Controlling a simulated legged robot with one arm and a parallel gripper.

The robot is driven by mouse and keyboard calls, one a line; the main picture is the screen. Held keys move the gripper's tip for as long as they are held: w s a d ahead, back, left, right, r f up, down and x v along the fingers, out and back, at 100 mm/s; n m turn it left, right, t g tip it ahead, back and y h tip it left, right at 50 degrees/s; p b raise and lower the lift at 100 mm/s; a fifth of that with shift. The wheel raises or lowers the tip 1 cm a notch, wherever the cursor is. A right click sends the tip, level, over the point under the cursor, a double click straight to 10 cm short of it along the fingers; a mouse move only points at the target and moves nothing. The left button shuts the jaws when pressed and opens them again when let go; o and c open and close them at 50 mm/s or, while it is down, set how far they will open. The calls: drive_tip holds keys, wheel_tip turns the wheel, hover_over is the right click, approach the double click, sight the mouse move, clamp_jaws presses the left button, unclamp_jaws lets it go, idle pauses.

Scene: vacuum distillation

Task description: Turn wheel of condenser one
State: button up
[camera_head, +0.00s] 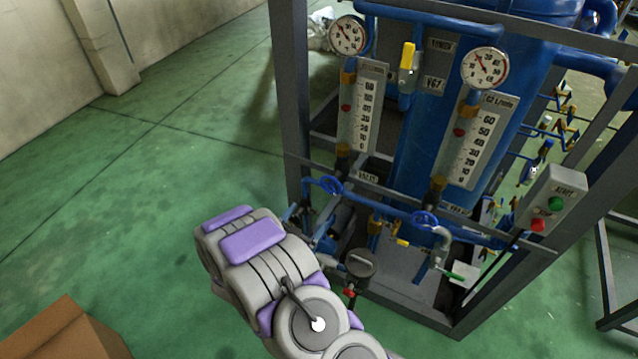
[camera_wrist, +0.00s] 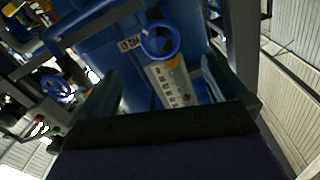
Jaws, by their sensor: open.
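Two blue handwheels show low on the rig's front in the head view: the left wheel (camera_head: 331,185) and the right wheel (camera_head: 425,220). Each is below a flow gauge. I cannot read which one is condenser one. In the wrist view, one blue wheel (camera_wrist: 160,41) lies beyond and roughly between the fingertips of my gripper (camera_wrist: 162,75); it looks like the left wheel. The gripper is open and empty, apart from the wheel. The other wheel (camera_wrist: 57,88) is off to the left there. In the head view my arm hides the gripper.
The grey frame post (camera_head: 290,120) stands left of the left wheel. Blue pipes and a yellow-handled valve (camera_head: 408,60) crowd the rig. A button box (camera_head: 550,197) is at the right. A cardboard box (camera_head: 62,335) sits lower left. Green floor (camera_head: 150,190) is clear at the left.

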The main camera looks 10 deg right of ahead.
sight(329, 187)
drive_tip(key=x, duration=0.5)
drive_tip(key=b+x, duration=0.1)
drive_tip(key=x, duration=1.1)
drive_tip(key=shift+w+d+r, duration=0.1)
drive_tip(key=shift+r, duration=0.25)
drive_tip(key=shift+c, duration=0.3)
